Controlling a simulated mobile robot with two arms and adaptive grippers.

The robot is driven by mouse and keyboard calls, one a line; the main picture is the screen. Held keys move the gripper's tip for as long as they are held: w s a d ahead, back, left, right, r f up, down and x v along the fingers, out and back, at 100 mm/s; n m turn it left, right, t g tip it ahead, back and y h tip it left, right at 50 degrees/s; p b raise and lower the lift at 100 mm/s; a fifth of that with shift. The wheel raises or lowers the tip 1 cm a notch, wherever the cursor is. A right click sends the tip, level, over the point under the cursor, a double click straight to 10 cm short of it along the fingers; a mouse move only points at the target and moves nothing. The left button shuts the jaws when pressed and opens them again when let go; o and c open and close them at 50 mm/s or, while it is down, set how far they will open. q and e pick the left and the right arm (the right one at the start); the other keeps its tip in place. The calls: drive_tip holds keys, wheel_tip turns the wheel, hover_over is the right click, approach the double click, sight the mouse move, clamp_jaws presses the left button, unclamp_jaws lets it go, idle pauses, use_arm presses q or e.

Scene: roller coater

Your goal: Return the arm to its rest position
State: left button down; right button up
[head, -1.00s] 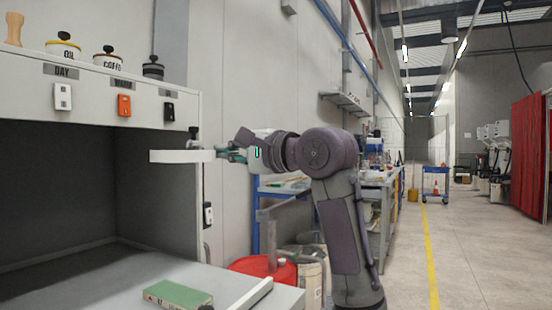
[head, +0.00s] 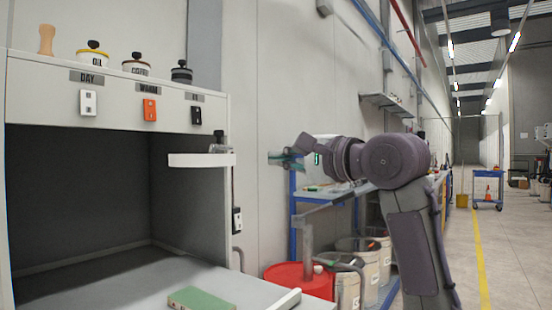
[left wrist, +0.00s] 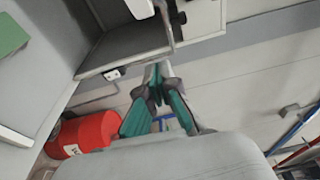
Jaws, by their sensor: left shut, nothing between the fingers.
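My left arm (head: 395,165) comes in at the right of the head view and is bent, its forearm pointing left. My left gripper (head: 273,160) is shut and empty, held in the air to the right of the booth, clear of the white bar (head: 195,160). In the left wrist view my left gripper (left wrist: 155,72) shows with its teal fingers together and nothing between them. My right gripper is not in view.
The light booth (head: 215,110) has several switches and jars. A green block (head: 188,299) lies on its floor. A red drum (head: 290,278), pale buckets (head: 347,290) and a blue-framed bench (head: 293,205) stand behind my arm.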

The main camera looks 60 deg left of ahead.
use_arm(q)
drive_tip(key=s+d, duration=0.1)
drive_tip(key=d, duration=0.7)
drive_tip(key=shift+s+d+r, duration=0.2)
drive_tip(key=shift+s+d, duration=0.05)
drive_tip(key=shift+d, duration=0.05)
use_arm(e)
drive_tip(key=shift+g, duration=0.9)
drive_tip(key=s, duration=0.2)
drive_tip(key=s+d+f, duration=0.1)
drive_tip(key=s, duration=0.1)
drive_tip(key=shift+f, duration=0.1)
